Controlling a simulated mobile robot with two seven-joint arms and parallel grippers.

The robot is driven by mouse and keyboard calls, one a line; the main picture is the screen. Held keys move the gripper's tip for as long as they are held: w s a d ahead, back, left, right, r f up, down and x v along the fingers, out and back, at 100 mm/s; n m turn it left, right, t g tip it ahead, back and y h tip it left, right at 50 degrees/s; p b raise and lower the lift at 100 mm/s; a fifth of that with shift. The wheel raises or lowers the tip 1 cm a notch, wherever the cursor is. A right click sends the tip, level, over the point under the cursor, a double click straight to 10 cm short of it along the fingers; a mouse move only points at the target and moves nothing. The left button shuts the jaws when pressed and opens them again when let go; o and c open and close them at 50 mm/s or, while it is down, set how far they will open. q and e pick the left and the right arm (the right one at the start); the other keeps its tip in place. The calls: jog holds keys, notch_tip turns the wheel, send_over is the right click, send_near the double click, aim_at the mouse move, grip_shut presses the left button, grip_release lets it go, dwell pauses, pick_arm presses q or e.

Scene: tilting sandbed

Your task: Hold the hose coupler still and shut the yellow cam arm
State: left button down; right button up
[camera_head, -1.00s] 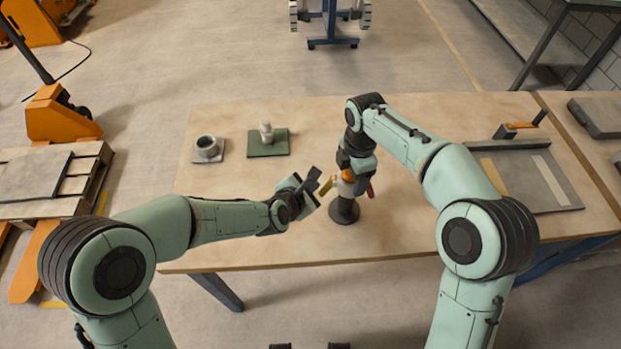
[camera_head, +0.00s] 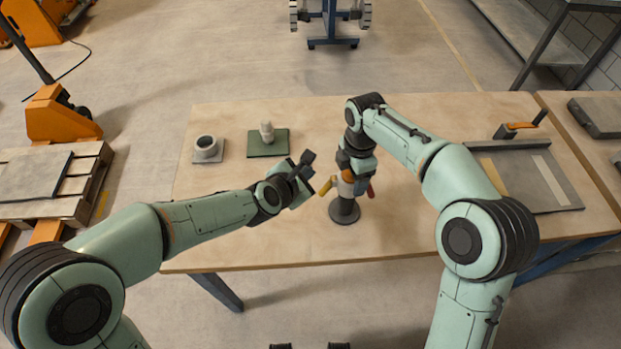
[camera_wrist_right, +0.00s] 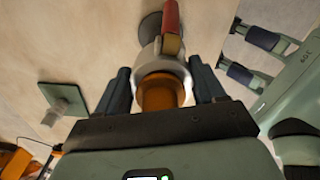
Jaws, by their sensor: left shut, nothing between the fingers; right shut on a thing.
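The hose coupler (camera_head: 346,187) stands upright on a round black stand (camera_head: 344,211) near the table's middle. Its yellow cam arm (camera_head: 325,187) sticks out to the left, and its red cam arm (camera_head: 371,190) is on the right. My right gripper (camera_head: 352,172) is shut on the coupler from above.
A grey ring-shaped part (camera_head: 206,146) on a plate and a pale fitting (camera_head: 267,132) on a green plate (camera_head: 262,144) stand at the table's back left. A grey tray (camera_head: 552,196) lies at right. The front left of the table (camera_head: 220,235) is bare.

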dwell(0.4)
jog(key=o, duration=1.4)
jog(key=shift+o, duration=0.2)
jog(key=shift+r, duration=0.1)
